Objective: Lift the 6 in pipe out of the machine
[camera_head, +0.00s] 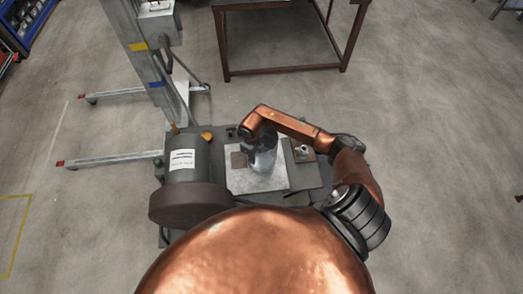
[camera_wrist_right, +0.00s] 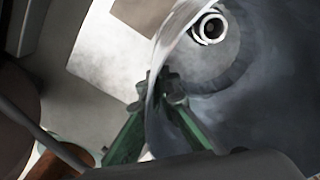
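The 6 in pipe (camera_head: 263,162) is a grey metal tube standing on the pale plate of the machine (camera_head: 240,182). My right arm reaches over it from the right, and its wrist hides part of the pipe's top. In the right wrist view the pipe (camera_wrist_right: 225,110) is seen from above into its open end. The green fingers of my right gripper (camera_wrist_right: 160,88) lie on either side of the pipe's thin wall, one inside and one outside, with their tips closed against it. My left gripper is not in view.
A dark grey motor housing with a label (camera_head: 187,158) and a dark round drum stand at the machine's left. A lifting mast (camera_head: 150,60) with floor legs rises behind it. A brown-framed table (camera_head: 285,70) stands at the back. Floor to the right is clear.

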